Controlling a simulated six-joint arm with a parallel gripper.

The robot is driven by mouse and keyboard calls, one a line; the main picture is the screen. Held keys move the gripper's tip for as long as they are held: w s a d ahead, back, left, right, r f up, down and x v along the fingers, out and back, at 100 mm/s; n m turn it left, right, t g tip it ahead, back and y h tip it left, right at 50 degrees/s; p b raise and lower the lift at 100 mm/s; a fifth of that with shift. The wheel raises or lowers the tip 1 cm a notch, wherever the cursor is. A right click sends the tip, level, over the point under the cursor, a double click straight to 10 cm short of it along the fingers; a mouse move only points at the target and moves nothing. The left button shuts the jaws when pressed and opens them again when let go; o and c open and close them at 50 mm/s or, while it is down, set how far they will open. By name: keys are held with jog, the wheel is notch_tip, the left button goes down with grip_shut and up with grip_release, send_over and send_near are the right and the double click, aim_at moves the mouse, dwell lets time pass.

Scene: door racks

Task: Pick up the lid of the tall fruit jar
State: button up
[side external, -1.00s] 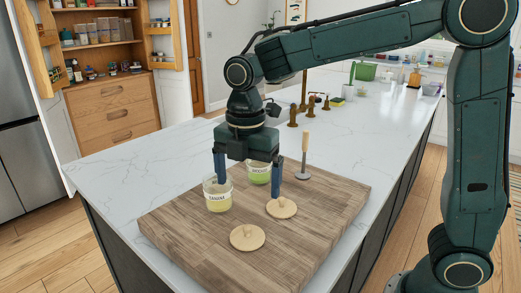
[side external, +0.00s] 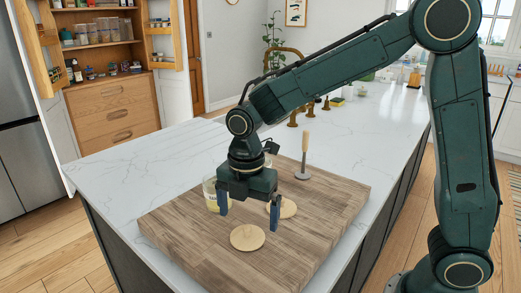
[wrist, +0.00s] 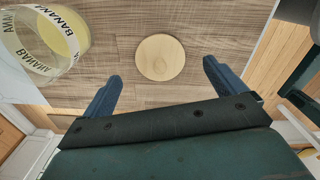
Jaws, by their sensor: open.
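Two round pale wooden lids lie on the cutting board: a front lid (side external: 247,237) and a back lid (side external: 288,208), the back one partly hidden by my gripper. My gripper (side external: 248,220) is open, pointing down above the board near both lids, and holds nothing. In the wrist view one lid (wrist: 160,57) lies between and just beyond the fingertips; I cannot tell which of the two it is. A clear jar labelled BANANA (wrist: 70,50) with yellow contents stands to the left there. In the side view that jar (side external: 210,195) is partly behind my gripper. The second jar is hidden.
The wooden board (side external: 190,245) lies on a white marble counter (side external: 130,165). A wooden-handled tool (side external: 305,155) stands upright at the back of the board. Brass taps (side external: 310,108) are farther back. The board's front left is clear.

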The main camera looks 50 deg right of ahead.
aim_at(247, 227)
jog(key=shift+a+f, duration=0.2)
jog(key=shift+f, duration=1.95)
jog(key=c, duration=1.1)
jog(key=shift+o, duration=0.2)
jog(key=shift+r, duration=0.2)
notch_tip(247, 227, up, 20)
jog(key=shift+f, duration=0.15)
jog(key=w+d+f, duration=0.2)
jog(key=w, duration=0.4)
jog(key=w+d+f, duration=0.2)
jog(key=w, duration=0.5)
jog(key=shift+f+m, duration=0.3)
jog(key=shift+f, duration=0.05)
